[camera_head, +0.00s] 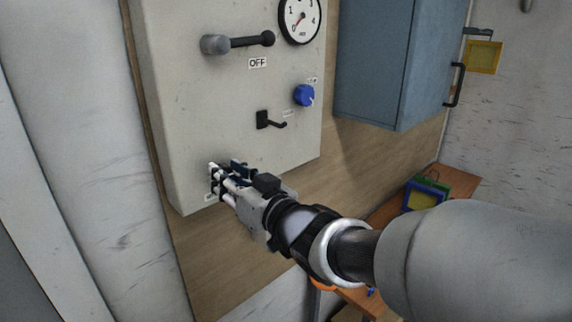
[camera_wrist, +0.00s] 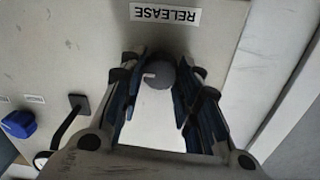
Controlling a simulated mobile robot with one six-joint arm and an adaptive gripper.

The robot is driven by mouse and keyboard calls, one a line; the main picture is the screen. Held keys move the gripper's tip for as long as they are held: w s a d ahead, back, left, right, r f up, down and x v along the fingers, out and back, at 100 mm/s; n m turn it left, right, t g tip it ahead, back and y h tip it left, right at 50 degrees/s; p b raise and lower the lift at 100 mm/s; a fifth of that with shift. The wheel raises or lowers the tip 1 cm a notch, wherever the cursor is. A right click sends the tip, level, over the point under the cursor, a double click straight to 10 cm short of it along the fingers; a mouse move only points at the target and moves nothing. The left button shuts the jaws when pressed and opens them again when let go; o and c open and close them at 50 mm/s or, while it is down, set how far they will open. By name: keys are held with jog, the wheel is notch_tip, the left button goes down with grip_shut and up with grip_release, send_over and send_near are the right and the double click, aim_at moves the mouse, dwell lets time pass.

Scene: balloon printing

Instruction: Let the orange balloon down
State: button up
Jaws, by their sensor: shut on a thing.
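A dark grey round knob with a white mark (camera_wrist: 158,74) sits on the panel by a RELEASE label (camera_wrist: 165,14), which reads upside down in the wrist view. My gripper (camera_head: 224,178) is at the panel's lower part, its fingers shut on either side of this knob. In the head view my fingers hide the knob.
The grey panel (camera_head: 185,120) also bears a large lever (camera_head: 240,42) marked OFF, a gauge (camera_head: 299,18), a blue knob (camera_head: 304,95) and a small black lever (camera_head: 270,120). A blue cabinet (camera_head: 380,60) hangs to the right. A wooden table (camera_head: 462,172) stands at lower right.

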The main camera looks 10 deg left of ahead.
jog(key=shift+n+b, duration=0.4)
jog(key=shift+b, duration=0.15)
jog(key=n+b, duration=1.3)
jog(key=n, duration=0.4)
jog(key=shift+f+y+b, duration=0.15)
jog(key=shift+y+b, duration=0.15)
jog(key=shift+b, duration=0.05)
jog(key=shift+n, duration=0.5)
jog(key=o, duration=1.1)
jog(key=shift+c, duration=0.2)
jog(key=shift+s, duration=0.1)
